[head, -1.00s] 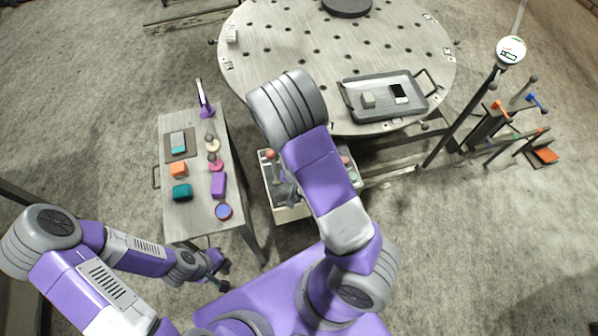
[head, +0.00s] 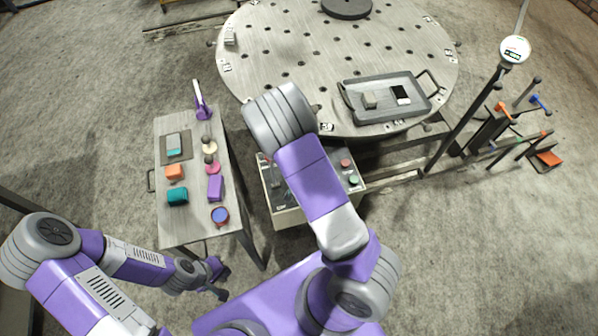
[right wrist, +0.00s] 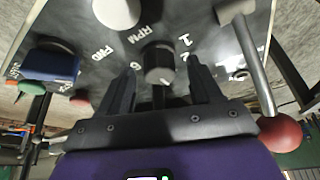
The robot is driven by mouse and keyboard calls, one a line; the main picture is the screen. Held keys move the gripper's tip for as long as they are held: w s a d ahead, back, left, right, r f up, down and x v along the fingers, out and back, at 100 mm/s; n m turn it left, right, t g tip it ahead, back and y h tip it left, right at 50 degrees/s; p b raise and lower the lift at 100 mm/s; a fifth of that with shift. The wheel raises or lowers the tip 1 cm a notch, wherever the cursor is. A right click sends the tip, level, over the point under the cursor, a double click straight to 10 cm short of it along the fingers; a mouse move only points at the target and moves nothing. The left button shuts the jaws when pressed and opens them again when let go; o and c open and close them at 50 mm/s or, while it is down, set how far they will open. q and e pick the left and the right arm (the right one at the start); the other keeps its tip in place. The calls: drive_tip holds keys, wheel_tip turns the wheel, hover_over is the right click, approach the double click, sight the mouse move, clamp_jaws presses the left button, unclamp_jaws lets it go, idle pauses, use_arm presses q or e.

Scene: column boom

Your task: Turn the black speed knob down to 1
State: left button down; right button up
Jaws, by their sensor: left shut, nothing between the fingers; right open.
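The control box (head: 289,218) stands below the round table, partly covered by my right arm in the head view. In the right wrist view its dark panel (right wrist: 215,50) fills the top, with white markings including RPM, FWD and numerals. The black speed knob (right wrist: 158,62) sits between the fingertips of my open right gripper (right wrist: 161,68); I cannot tell whether they touch it. Its exact setting is unclear. My right gripper is hidden in the head view. My left gripper (head: 219,280) is shut and empty, low beside the side table.
A blue knob (right wrist: 50,62), a pale knob (right wrist: 118,10) and a lever with a red ball (right wrist: 280,134) lie around the black knob. The side table (head: 184,227) holds several small items. The round table (head: 290,70) carries a grey tray (head: 385,112).

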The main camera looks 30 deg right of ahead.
drive_tip(key=c, duration=1)
